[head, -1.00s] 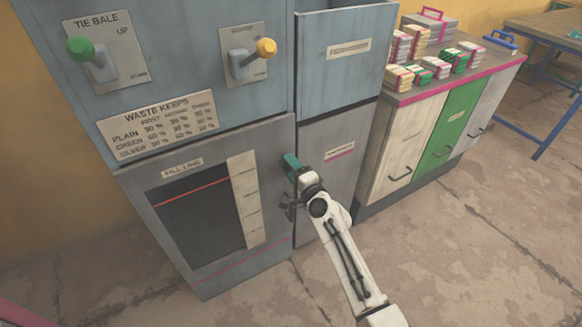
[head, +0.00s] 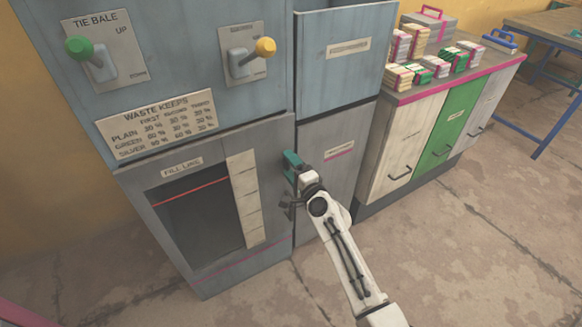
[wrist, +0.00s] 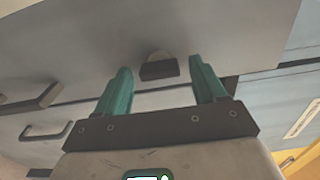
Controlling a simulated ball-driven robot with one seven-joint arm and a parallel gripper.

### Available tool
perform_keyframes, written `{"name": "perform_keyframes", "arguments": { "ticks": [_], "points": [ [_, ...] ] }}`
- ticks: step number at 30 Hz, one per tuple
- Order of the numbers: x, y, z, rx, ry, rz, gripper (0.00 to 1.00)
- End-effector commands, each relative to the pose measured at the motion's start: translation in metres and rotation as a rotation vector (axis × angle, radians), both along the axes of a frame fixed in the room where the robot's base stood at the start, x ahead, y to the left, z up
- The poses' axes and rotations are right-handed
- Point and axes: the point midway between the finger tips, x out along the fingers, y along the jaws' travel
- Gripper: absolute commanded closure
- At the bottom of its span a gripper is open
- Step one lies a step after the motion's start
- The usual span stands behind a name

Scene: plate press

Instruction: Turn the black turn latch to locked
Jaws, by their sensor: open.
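The black turn latch (wrist: 158,69) shows in the wrist view as a short dark block in front of a pale round disc on a grey panel. It lies roughly level across the picture. My gripper (wrist: 160,65) is open, with one teal finger on each side of the latch and a clear gap to both. In the head view my gripper (head: 289,178) is at the right edge of the grey press door (head: 276,190). It hides the latch there, so I cannot tell the latch's turn from that view.
The press has a green-knobbed lever (head: 78,48), a yellow-knobbed lever (head: 265,47) and a dark window (head: 198,220). A counter (head: 450,75) with banded stacks stands to the right. Dark bar handles (wrist: 45,131) show at left in the wrist view. The floor is clear.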

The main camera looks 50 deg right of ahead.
Motion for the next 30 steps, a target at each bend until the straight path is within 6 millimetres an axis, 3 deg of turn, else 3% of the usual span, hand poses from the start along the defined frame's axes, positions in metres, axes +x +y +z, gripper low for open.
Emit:
{"name": "perform_keyframes", "arguments": {
  "ticks": [5, 18, 24, 30],
  "points": [
    [-0.014, 0.004, 0.0, 0.0, 0.002, 0.0, 0.3],
    [-0.086, 0.025, -0.002, 0.001, 0.003, 0.0, 0.3],
    [-0.102, 0.029, -0.001, 0.001, 0.001, 0.0, 0.3],
    [-0.104, 0.03, 0.0, 0.001, 0.001, 0.0, 0.3]
  ]
}}
